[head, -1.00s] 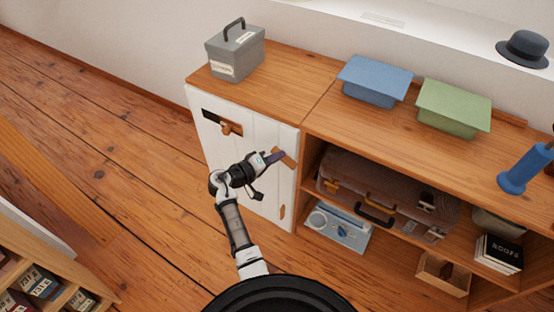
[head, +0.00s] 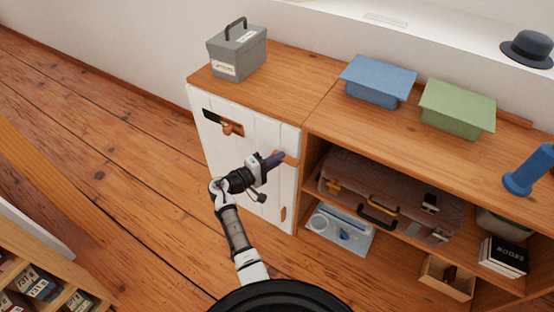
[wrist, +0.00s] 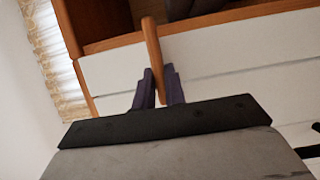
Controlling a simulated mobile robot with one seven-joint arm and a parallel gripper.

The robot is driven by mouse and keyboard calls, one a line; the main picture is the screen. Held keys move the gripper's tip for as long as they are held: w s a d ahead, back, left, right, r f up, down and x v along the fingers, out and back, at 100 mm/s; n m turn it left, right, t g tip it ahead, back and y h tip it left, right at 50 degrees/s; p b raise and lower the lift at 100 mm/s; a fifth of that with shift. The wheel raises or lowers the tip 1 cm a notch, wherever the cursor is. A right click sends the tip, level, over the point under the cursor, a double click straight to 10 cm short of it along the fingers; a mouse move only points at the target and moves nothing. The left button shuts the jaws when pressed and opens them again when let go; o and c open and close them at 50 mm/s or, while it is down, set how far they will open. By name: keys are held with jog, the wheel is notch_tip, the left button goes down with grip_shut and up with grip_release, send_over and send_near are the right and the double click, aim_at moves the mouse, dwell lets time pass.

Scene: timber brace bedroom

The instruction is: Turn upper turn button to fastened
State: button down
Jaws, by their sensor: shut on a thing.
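The upper turn button (head: 291,158) is a small wooden bar at the right edge of the white cabinet door (head: 250,180). It lies near level, reaching from the door over the cabinet's wooden edge. In the wrist view the button (wrist: 153,50) crosses the wooden strip, with one end between my purple fingers. My gripper (head: 277,159) is shut on it; in the wrist view the fingertips (wrist: 160,85) flank the bar. The gripped end is partly hidden in the head view. The lower turn button (head: 283,214) stands upright on the door.
A grey box (head: 237,54) stands on the cabinet top. Open shelves to the right hold a brown suitcase (head: 390,190). The floor left of the cabinet is clear.

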jog(key=c, duration=1.5)
grip_release()
jog(key=shift+o, duration=0.2)
jog(key=b+v, duration=0.2)
jog(key=v, duration=1.2)
jog(key=shift+d, duration=0.1)
